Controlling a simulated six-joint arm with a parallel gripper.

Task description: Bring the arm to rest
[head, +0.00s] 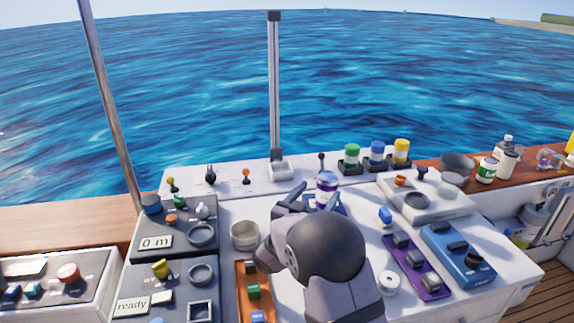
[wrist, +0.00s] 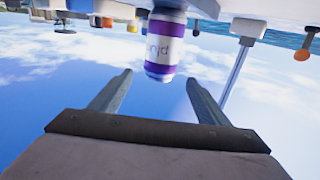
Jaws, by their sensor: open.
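My gripper (head: 316,200) is over the white worktop in the head view, with its wrist and arm below it. In the wrist view my gripper (wrist: 159,76) has its two fingers wide apart with nothing between them. A white can with purple bands (head: 326,184) stands just beyond the fingertips. It also shows in the wrist view (wrist: 165,45), upside down in the picture, ahead of the open fingers and apart from them. The can's base and the blue piece under it are partly hidden by my gripper in the head view.
Green, blue and yellow capped jars (head: 376,153) stand along the back. A grey post (head: 274,90) rises behind the can. Panels with knobs flank my arm: an orange strip (head: 252,280), a purple strip (head: 414,266) and a blue box (head: 458,255). A round tin (head: 245,236) stands left.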

